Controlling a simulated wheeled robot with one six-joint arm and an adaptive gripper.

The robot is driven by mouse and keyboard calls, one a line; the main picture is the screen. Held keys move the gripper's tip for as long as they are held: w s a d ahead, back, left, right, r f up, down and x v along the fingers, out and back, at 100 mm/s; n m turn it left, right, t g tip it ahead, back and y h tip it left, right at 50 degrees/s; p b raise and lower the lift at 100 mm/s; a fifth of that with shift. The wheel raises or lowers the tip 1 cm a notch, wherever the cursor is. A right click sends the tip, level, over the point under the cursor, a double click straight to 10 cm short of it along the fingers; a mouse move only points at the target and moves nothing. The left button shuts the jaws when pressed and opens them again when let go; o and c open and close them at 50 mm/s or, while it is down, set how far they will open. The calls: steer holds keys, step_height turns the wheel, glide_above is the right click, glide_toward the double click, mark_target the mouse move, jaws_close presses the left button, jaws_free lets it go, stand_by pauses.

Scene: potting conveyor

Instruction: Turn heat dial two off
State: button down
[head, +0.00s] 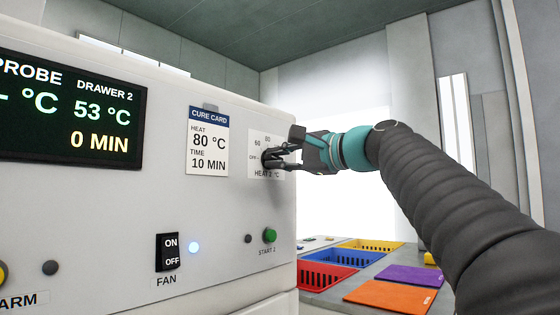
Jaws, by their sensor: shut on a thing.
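The heat dial two is on the white panel's right part, on a label plate (256,167) marked HEAT 2 °C, with OFF, 50, 60 and 80 readable around it. My gripper (272,158) is at the dial, its dark fingers shut on it. The fingers cover most of the dial, so I cannot tell where its pointer stands. The display (75,110) reads DRAWER 2, 53 °C and 0 MIN.
A cure card (208,148) reads 80 °C, 10 MIN. Below are a fan switch (167,252), a lit blue-white lamp (194,248) and a green START 2 button (270,235). Red (325,277), blue and yellow bins and purple (412,275) and orange (390,296) mats lie at right.

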steer(key=shift+f+n, duration=0.15)
steer(key=shift+n, duration=0.75)
steer(key=c, duration=1.2)
jaws_free()
steer(key=shift+o, duration=0.2)
steer(key=shift+d, duration=0.1)
steer(key=v, duration=1.2)
